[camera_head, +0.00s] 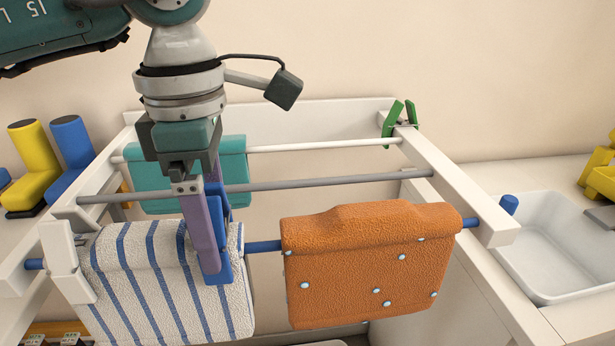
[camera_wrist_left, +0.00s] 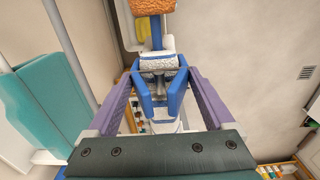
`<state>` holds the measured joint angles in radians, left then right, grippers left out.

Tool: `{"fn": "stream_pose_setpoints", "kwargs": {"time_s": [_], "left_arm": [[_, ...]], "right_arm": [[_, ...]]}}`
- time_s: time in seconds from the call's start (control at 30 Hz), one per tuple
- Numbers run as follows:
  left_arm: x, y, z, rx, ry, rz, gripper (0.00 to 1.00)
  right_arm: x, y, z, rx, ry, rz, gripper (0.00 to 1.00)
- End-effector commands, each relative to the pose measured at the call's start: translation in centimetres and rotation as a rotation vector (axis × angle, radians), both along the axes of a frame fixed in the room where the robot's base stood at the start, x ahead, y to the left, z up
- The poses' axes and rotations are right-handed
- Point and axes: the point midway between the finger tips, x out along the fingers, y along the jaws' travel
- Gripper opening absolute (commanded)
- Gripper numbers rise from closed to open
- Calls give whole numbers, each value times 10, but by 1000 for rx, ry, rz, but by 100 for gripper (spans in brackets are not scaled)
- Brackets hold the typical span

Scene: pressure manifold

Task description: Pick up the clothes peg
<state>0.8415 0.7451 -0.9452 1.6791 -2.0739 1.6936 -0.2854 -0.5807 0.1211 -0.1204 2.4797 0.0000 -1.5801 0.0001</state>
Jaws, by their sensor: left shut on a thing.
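A blue clothes peg (camera_head: 222,215) is at the right part of the blue-and-white striped cloth (camera_head: 150,270), by the blue rod (camera_head: 262,246). My left gripper (camera_head: 211,262) points down with its purple fingers shut on this peg. In the left wrist view the peg (camera_wrist_left: 148,98) sits between the two purple fingers (camera_wrist_left: 160,92). The near finger hides part of it in the head view, so I cannot tell whether it still grips the cloth. A green peg (camera_head: 390,120) is at the rack's back right corner, and a white peg (camera_head: 65,262) is at the striped cloth's left end. My right gripper is not in view.
An orange cloth (camera_head: 370,262) hangs on the blue rod to the right. A teal cloth (camera_head: 150,186) hangs on the back rod. A grey rod (camera_head: 310,182) crosses behind my gripper. A white basin (camera_head: 560,245) is at the right; yellow and blue objects stand at the left.

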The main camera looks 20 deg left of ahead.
Motion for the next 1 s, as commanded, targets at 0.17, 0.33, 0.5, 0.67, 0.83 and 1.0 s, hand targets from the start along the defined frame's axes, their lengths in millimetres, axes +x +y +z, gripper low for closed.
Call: {"fn": "stream_pose_setpoints", "kwargs": {"time_s": [0.17, 0.33, 0.5, 0.67, 0.83, 1.0], "left_arm": [[1, 0, 32, 0, -6, -1, 34], [1, 0, 76, 1, -9, -2, 34], [1, 0, 129, 1, -10, 0, 34], [0, 1, 165, 3, -6, 2, 34], [0, 1, 182, 2, -2, 1, 34], [0, 0, 186, 1, -1, 0, 34]], "right_arm": [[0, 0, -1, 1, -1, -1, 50], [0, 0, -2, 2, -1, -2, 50], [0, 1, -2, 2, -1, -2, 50], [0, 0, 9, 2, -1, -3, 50], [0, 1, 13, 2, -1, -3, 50], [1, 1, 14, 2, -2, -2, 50]]}}
